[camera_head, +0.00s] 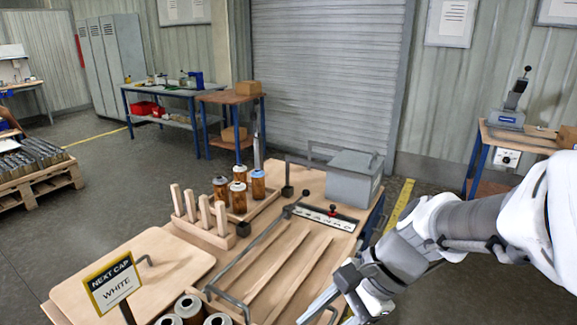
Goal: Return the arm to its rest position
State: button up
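My arm reaches in from the right edge. My gripper (322,308) is low at the bottom of the view, at the near right part of the wooden workbench (243,283). One long grey finger shows; the rest is cut off by the frame edge or hidden by the wrist, so I cannot tell how far the fingers are apart. I see nothing held in it. Several orange-brown filter cartridges (258,186) stand upright in a wooden tray at the back of the bench, some with white tops. More cartridges (190,308) with grey, open-looking tops stand at the bottom edge.
A wooden peg rack (205,232) stands left of the tray. A sign (113,283) reads "NEXT CAP WHITE". Open floor (440,275) lies right of the bench.

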jog(key=s+d+r+n+t+h+p, duration=0.2)
jog(key=d+r+n+t+h, duration=0.4)
jog(key=d+r+n, duration=0.3)
jog(key=shift+s+d+r+n+h+p, duration=0.35)
jog(key=shift+s+n+h, duration=0.25)
jog(key=shift+n, duration=1.2)
